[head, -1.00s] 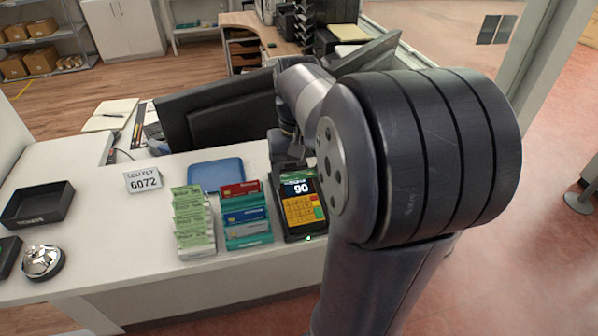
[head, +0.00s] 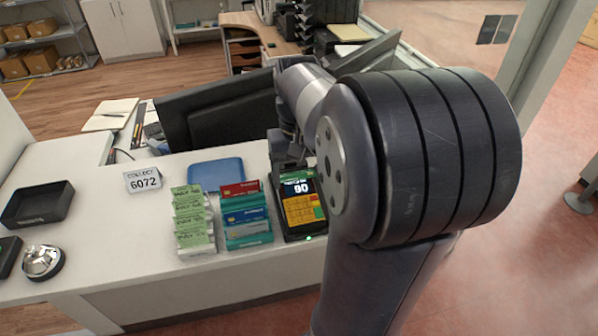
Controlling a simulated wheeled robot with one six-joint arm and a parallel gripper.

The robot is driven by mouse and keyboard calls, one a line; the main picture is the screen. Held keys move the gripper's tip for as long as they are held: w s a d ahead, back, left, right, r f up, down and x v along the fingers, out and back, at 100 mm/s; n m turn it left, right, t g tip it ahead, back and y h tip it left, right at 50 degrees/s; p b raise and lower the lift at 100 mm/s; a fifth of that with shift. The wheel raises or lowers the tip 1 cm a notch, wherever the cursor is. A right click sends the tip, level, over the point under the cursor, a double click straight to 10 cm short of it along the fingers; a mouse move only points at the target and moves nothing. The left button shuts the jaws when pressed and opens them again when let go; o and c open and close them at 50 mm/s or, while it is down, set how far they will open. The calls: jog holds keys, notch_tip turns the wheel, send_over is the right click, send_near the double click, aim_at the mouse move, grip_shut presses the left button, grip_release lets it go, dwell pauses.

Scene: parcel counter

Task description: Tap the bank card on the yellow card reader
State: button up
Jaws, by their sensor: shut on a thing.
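The yellow card reader (head: 300,210) stands on the counter, its dark case around a yellow keypad. Its lit screen shows "90", and a small green light glows at its front edge. My gripper (head: 290,166) is at the reader's far end, low over the top of the screen, partly hidden by my own arm. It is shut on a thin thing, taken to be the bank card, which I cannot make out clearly. Whether it touches the reader cannot be told.
A rack of red, blue and teal cards (head: 246,226) stands left of the reader, beside green slips (head: 192,222). A blue pad (head: 216,174), "6072" sign (head: 143,180), black tray (head: 38,203) and bell (head: 42,261) are farther left. A monitor (head: 222,112) stands behind.

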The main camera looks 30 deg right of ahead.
jog(key=shift+r+p, duration=3.4)
jog(key=shift+r, duration=0.2)
jog(key=shift+s+f, duration=0.1)
jog(key=shift+f, duration=0.05)
